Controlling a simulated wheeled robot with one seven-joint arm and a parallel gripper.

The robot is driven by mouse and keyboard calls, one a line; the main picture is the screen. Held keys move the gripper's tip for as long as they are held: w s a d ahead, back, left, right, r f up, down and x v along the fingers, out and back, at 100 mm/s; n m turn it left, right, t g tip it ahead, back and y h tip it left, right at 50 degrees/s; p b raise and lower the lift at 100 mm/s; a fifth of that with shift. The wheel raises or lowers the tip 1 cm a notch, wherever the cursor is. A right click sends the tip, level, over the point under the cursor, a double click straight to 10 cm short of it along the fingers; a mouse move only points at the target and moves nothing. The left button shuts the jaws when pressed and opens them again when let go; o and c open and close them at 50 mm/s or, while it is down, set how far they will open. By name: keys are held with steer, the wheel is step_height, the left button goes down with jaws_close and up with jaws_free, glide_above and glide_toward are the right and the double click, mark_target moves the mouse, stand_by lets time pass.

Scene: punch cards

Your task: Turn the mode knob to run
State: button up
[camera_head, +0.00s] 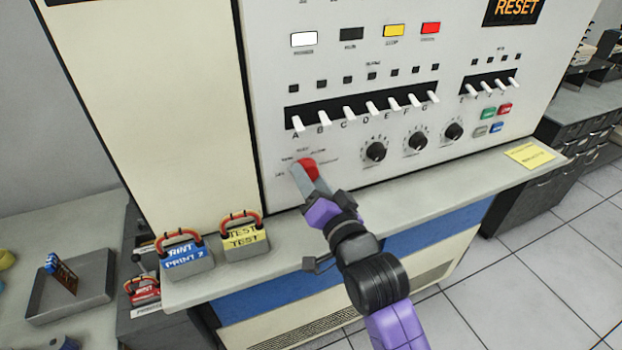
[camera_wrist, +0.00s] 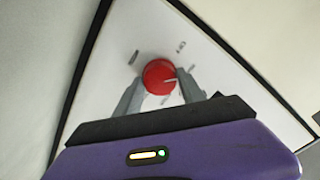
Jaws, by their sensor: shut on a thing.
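The mode knob (camera_head: 308,167) is red and round, low on the left of the white panel, with small labels around it that are too blurred to read for certain. In the wrist view the red knob (camera_wrist: 159,76) shows a pale pointer line toward the right. My gripper (camera_head: 308,172) is at the panel, its grey fingers shut on the knob. In the wrist view one finger of my gripper (camera_wrist: 155,86) lies on each side of the knob. The fingers and wrist hide part of the knob in the head view.
Black dials (camera_head: 376,152) sit to the right of the knob, below a row of white toggle switches (camera_head: 370,105). A ledge (camera_head: 400,182) runs below the panel. It bears a blue-labelled block (camera_head: 186,258) and a yellow-labelled block (camera_head: 245,238) with red handles, left of my arm.

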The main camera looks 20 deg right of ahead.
stand_by(0.4)
steer(key=o, duration=1.4)
steer(key=s+b, duration=0.1)
steer(key=s, duration=0.6)
steer(key=shift+s+b, duration=0.4)
